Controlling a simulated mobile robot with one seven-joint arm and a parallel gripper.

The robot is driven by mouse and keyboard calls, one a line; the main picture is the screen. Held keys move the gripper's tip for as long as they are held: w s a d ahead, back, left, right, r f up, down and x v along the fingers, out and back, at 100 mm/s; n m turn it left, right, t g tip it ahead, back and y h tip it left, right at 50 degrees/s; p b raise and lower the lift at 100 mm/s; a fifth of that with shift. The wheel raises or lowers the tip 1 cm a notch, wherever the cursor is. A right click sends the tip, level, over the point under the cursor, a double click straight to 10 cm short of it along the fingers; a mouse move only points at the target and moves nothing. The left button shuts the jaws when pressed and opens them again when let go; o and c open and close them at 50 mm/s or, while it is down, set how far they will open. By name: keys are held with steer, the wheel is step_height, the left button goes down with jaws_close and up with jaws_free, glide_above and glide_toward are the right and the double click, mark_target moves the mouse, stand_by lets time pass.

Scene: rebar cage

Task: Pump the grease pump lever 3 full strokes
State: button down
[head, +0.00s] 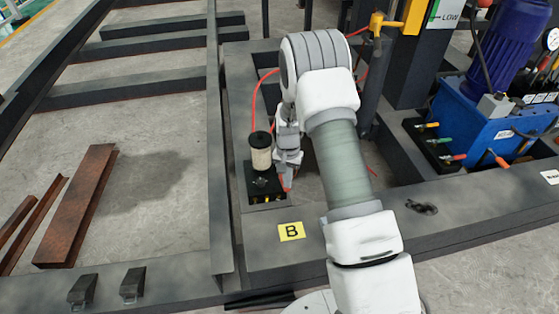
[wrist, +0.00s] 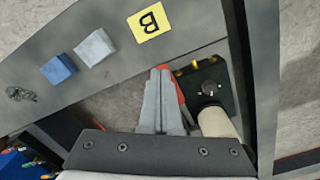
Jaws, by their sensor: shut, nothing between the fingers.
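The grease pump (head: 261,152) has a cream reservoir with a black cap on a black base (head: 264,188), inside the frame opening. In the wrist view its base (wrist: 210,88) has a round dial and yellow fittings, and the reservoir (wrist: 218,124) is partly cut off. The red lever (wrist: 181,92) lies beside my fingers, partly hidden by them; a bit of red (head: 287,184) also shows in the head view. My gripper (wrist: 160,72) is shut and empty, just beside the lever. I cannot tell whether they touch. In the head view my gripper (head: 285,172) is right of the reservoir.
A yellow B label (head: 291,231) marks the near beam. A blue block (wrist: 58,69) and a grey block (wrist: 95,47) lie on that beam. A blue hydraulic unit (head: 495,115) stands at right. A red hose (head: 254,100) runs up from the pump. Rusty steel pieces (head: 82,205) lie at left.

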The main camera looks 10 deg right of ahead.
steer(key=shift+f, duration=0.1)
steer(key=shift+s+f+b, duration=0.3)
steer(key=shift+f, duration=0.25)
steer(key=shift+s+f+b, duration=0.25)
steer(key=shift+f+b, duration=0.15)
steer(key=shift+f, duration=0.35)
steer(key=w+r+p, duration=0.5)
steer(key=w+r, duration=0.2)
steer(key=r, duration=0.3)
steer(key=shift+r, duration=0.4)
stand_by(0.4)
stand_by(0.6)
